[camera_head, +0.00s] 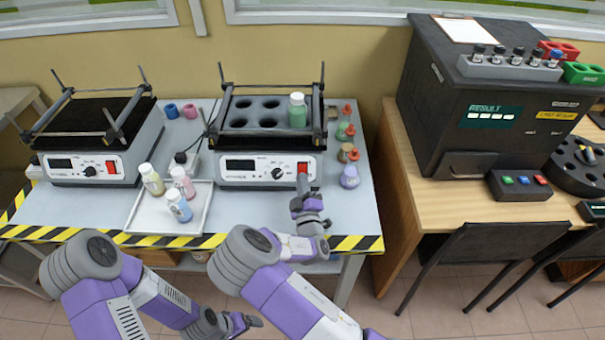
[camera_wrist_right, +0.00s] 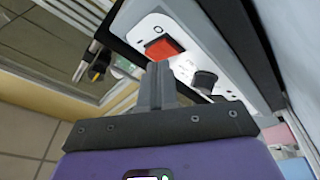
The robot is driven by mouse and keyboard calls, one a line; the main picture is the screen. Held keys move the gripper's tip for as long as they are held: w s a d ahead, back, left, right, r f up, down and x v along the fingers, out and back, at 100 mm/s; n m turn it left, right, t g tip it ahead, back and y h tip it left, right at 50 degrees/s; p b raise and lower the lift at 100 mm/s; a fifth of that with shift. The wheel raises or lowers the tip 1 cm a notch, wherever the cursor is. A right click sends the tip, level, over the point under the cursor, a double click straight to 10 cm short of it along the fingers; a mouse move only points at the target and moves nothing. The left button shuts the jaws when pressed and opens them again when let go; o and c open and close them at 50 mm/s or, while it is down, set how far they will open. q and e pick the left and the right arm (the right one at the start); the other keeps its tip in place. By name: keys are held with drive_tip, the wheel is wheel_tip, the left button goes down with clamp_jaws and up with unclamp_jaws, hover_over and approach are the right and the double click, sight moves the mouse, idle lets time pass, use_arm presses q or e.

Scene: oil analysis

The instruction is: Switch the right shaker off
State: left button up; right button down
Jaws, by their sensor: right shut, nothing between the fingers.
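The right shaker (camera_head: 262,170) stands on the grey table, with a dark display, a black knob (camera_head: 277,173) and a red switch (camera_head: 303,170) on its white front panel. A bottle with green contents (camera_head: 297,111) sits in its rack. My right gripper (camera_head: 304,188) is shut and empty, with its tips right at the red switch. In the right wrist view the shut fingers (camera_wrist_right: 158,75) end just below the red switch (camera_wrist_right: 163,48); I cannot tell whether they touch it. My left gripper (camera_head: 245,322) is low in front of the table, away from the shakers; its finger opening is unclear.
The left shaker (camera_head: 87,168) stands at the table's left. A white tray (camera_head: 150,224) with several bottles lies between the shakers, in front. Small flasks, one purple (camera_head: 350,177), stand right of the right shaker. A dark analyser (camera_head: 480,110) is on the wooden desk.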

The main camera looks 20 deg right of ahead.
drive_tip(key=shift+s+r, duration=0.1)
drive_tip(key=shift+r, duration=0.1)
drive_tip(key=s+r+p, duration=0.1)
drive_tip(key=s, duration=0.1)
drive_tip(key=s+a+r+p, duration=0.1)
drive_tip(key=r, duration=0.1)
drive_tip(key=shift+s+a, duration=0.1)
drive_tip(key=shift+s, duration=0.3)
drive_tip(key=shift+f, duration=0.15)
idle(0.4)
